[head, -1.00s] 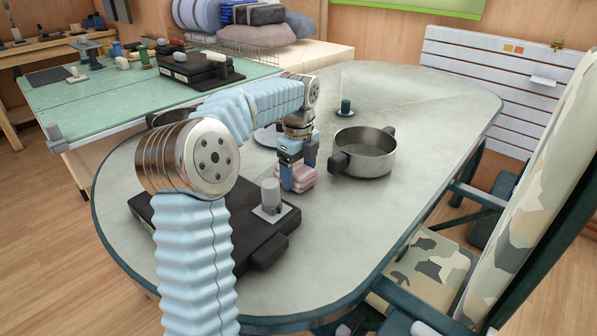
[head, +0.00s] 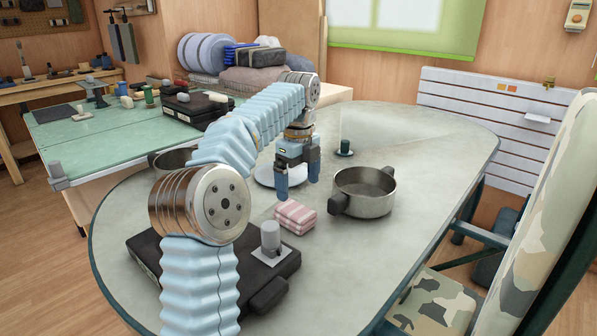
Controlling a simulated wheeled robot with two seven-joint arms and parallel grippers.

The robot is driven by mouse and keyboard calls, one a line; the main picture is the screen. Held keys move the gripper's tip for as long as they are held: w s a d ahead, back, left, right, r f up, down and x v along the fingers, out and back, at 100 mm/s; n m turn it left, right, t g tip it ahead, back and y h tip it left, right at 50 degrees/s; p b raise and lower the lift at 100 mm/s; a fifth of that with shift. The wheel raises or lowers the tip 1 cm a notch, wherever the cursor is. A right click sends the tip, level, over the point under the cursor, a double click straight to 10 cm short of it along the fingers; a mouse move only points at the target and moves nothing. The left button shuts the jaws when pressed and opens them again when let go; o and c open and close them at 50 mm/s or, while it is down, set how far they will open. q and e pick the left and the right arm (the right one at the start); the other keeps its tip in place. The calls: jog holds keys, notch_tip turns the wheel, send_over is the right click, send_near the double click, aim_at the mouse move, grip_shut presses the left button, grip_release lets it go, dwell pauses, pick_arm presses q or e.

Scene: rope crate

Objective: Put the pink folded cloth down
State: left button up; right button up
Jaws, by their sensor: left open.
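The pink folded cloth (head: 296,216), striped pink and white, lies flat on the grey oval table (head: 400,240), between the black case and the steel pot. My left gripper (head: 297,188) is open and empty above and behind the cloth, apart from it. My right gripper is not in view.
A steel pot (head: 363,192) with dark handles stands right of the cloth. A black case (head: 262,283) lies in front, with a grey cylinder on a plate (head: 270,240) on it. A white plate (head: 266,175) and a green spool (head: 345,146) are farther back. The table's right side is clear.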

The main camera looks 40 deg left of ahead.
pick_arm(q)
jog(key=shift+r, duration=1.4)
